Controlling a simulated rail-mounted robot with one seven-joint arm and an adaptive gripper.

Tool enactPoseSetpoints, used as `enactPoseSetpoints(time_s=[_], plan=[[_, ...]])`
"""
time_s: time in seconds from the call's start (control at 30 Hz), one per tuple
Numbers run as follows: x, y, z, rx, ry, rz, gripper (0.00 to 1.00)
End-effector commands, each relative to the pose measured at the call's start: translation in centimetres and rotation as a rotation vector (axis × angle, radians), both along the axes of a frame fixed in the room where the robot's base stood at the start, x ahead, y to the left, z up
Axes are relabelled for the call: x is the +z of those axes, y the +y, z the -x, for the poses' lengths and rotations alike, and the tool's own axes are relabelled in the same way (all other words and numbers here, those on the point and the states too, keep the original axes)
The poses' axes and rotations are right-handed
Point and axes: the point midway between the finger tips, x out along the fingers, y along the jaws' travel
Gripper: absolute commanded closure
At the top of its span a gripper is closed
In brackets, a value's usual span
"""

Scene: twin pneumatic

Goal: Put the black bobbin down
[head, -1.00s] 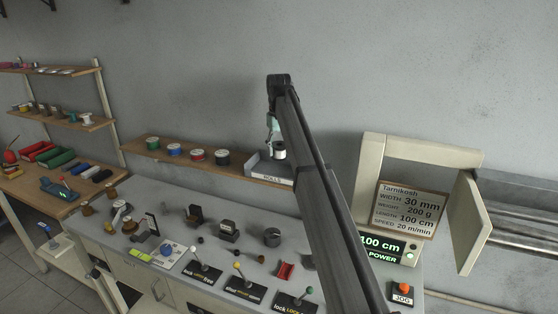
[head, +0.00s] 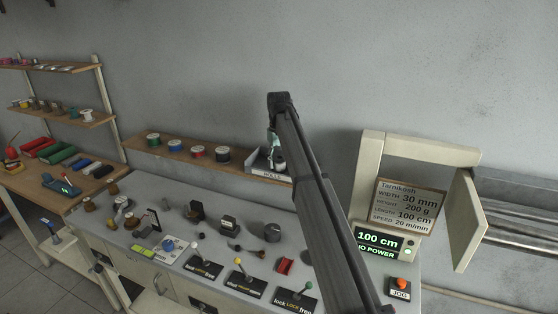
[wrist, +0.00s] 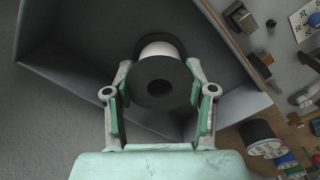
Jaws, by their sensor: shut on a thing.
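The black bobbin (wrist: 162,84), with dark flanges and a white middle, is between the two green-padded fingers of my gripper (wrist: 160,76) in the wrist view. My gripper is shut on it. The bobbin is inside the outline of a grey walled tray (wrist: 75,87); I cannot tell if it touches the tray floor. In the head view my gripper (head: 273,148) is low at the tray labelled ROLLS (head: 271,174), at the right end of the wall shelf. My arm hides the bobbin in that view.
A row of spools stands on the wall shelf left of the tray, the nearest a dark-topped spool (head: 223,155). Below is a grey bench (head: 150,195) crowded with levers and small parts. A cream frame (head: 372,190) stands to the right.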

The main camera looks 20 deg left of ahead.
Motion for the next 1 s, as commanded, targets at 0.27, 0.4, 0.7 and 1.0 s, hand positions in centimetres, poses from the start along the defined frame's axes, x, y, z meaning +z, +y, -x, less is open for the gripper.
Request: enactPoseSetpoints(time_s=[0.27, 0.4, 0.7, 1.0], plan=[[-0.1, 0.0, 0.0, 0.0, 0.0, 0.0, 0.2], [0.0, 0.0, 0.0, 0.0, 0.0, 0.0, 0.2], [2.5, 0.1, -0.1, 0.0, -0.001, -0.001, 0.2], [8.4, 0.2, -0.2, 0.0, -0.001, -0.001, 0.2]])
